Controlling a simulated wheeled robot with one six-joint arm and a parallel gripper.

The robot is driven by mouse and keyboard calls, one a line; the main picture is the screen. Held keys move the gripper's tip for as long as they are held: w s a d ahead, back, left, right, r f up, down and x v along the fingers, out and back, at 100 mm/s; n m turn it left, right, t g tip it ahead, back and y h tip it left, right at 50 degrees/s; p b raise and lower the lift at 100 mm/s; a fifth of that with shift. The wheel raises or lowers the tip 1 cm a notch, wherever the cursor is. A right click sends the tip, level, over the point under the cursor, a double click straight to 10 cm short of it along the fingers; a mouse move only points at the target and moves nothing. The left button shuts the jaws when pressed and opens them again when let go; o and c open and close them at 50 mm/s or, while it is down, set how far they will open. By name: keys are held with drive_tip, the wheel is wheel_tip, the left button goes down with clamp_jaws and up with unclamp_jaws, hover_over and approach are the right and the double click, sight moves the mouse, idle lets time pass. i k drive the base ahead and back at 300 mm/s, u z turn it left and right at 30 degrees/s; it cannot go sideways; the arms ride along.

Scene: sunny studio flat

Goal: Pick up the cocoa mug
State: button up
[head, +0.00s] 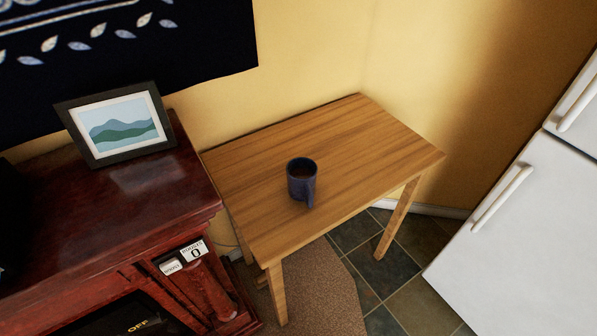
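The cocoa mug (301,186) is dark blue and stands upright on a small wooden table (370,135), near the middle of its top. Its handle points toward the front, slightly to the right. A dark brownish content shows inside the mug. My gripper is not in view.
A dark red wooden cabinet (130,215) stands left of the table, with a framed mountain picture (118,124) on top. A white fridge (530,215) stands at the right. Yellow walls close off the back. The tabletop around the mug is clear. Dark tiles and a brown rug (315,290) cover the floor.

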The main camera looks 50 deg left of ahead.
sight(301, 173)
drive_tip(key=u, duration=1.65)
drive_tip(key=k, duration=1.3)
drive_tip(key=z, duration=0.75)
drive_tip(key=i, duration=0.65)
drive_tip(key=z, duration=0.7)
drive_tip(key=i, duration=1.35)
drive_tip(key=u, duration=1.05)
drive_tip(key=i, duration=0.4)
drive_tip(key=u, duration=0.45)
